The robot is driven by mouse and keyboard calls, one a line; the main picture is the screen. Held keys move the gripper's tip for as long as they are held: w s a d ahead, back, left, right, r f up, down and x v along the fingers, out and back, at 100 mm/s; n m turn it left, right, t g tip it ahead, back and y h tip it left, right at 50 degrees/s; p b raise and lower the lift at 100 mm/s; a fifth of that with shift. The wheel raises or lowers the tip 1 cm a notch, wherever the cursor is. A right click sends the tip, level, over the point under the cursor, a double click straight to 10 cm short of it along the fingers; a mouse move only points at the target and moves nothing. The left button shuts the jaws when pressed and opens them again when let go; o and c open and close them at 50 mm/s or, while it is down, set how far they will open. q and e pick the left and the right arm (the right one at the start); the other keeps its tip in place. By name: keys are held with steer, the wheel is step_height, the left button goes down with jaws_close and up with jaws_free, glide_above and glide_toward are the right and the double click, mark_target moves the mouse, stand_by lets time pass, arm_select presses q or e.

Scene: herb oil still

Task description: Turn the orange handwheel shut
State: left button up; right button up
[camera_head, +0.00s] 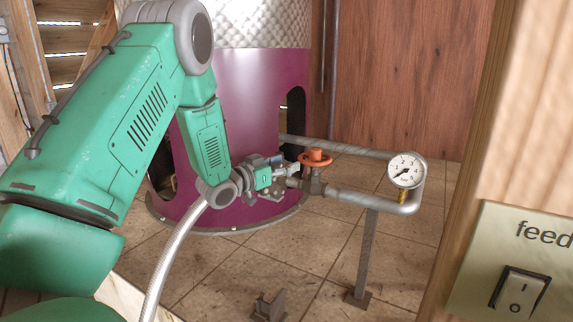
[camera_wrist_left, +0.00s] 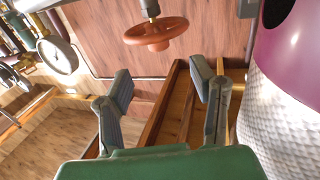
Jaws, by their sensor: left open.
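The orange handwheel (camera_head: 316,157) sits on top of a valve in the grey pipe, just to the right of my left gripper. My left gripper (camera_head: 287,171) is low by the pipe, its fingers small and partly hard to make out here. In the left wrist view, the left gripper (camera_wrist_left: 162,86) is open, with both finger pads apart and nothing between them. The handwheel (camera_wrist_left: 156,34) shows above the gap between the fingertips in that view, apart from both. My right gripper does not show.
A pressure gauge (camera_head: 406,170) stands on the pipe (camera_head: 352,198) right of the valve. The magenta still (camera_head: 248,100) rises behind my left arm. A feed switch panel (camera_head: 520,265) on a wooden post is at the near right. A support post (camera_head: 365,255) holds the pipe above tiled floor.

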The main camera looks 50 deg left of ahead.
mark_target(313, 150)
arm_select(q)
step_height(313, 150, up, 6)
steer(key=d+n+g+y+p, duration=0.2)
steer(key=g+p, duration=0.3)
steer(key=p, duration=0.8)
steer(key=p+x, duration=0.1)
steer(key=x, duration=1.2)
steer(key=shift+w+r, duration=0.15)
steer(key=shift+w, duration=0.05)
jaws_close()
